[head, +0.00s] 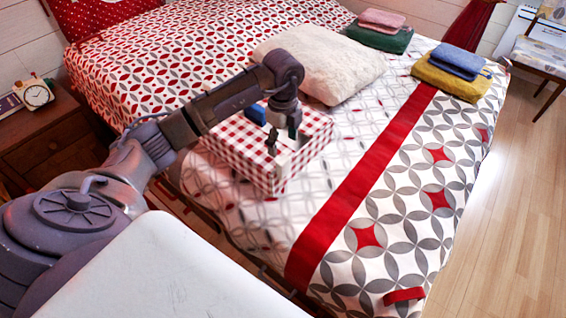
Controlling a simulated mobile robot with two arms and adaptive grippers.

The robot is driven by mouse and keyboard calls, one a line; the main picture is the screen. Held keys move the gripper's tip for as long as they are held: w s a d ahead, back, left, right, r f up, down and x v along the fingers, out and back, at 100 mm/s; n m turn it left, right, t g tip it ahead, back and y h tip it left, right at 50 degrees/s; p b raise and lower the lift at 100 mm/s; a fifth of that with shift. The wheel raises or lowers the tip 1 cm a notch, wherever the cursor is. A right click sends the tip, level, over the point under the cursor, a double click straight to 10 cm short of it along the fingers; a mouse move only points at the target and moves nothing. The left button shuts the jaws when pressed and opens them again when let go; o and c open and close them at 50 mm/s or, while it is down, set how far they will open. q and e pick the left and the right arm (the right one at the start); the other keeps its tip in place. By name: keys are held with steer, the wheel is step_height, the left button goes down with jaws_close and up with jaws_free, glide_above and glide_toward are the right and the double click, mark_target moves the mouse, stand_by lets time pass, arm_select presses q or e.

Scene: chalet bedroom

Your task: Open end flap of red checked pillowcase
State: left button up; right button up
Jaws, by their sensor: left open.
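The red and white checked pillowcase (230,153) lies on the bed near its front left edge and looks like a thick, boxy block. Its near side faces the front edge of the bed. My left arm reaches in from the left, and my left gripper (285,146) points down over the right part of the pillowcase. The gripper is open. Its fingertips are at or just above the checked cloth; I cannot tell whether they touch it. The gripper and wrist hide part of the top. I cannot make out the end flap. My right gripper is not in view.
A cream fluffy pillow (325,62) lies just behind the pillowcase. Folded green and pink cloths (380,37) and yellow and blue cloths (452,75) sit farther back. A nightstand (50,140) with a clock (35,94) stands left. The bed right of the pillowcase, across the red stripe (350,205), is mostly clear.

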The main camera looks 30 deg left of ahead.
mark_target(283, 160)
arm_select(q)
step_height(283, 160, down, 9)
stand_by(0.3)
jaws_close()
stand_by(0.4)
